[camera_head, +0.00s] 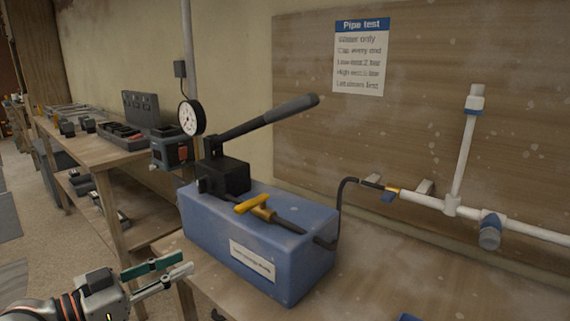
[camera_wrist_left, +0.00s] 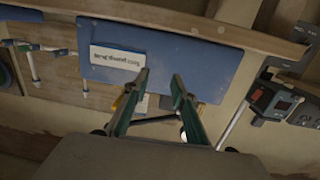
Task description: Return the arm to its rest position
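My left gripper (camera_head: 165,272) is at the lower left of the head view, in front of and to the left of the blue pump box (camera_head: 255,240), apart from it. Its two fingers are spread, with nothing between them. In the left wrist view the open fingers (camera_wrist_left: 158,85) point toward the blue box (camera_wrist_left: 200,55) with its white label (camera_wrist_left: 118,62). My right gripper is in neither view.
The pump has a long dark lever (camera_head: 265,117), a round gauge (camera_head: 192,117) and a yellow valve handle (camera_head: 254,204). A black hose runs to white pipework (camera_head: 465,150) on the wooden board. A side bench (camera_head: 110,155) with tools stands at the left.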

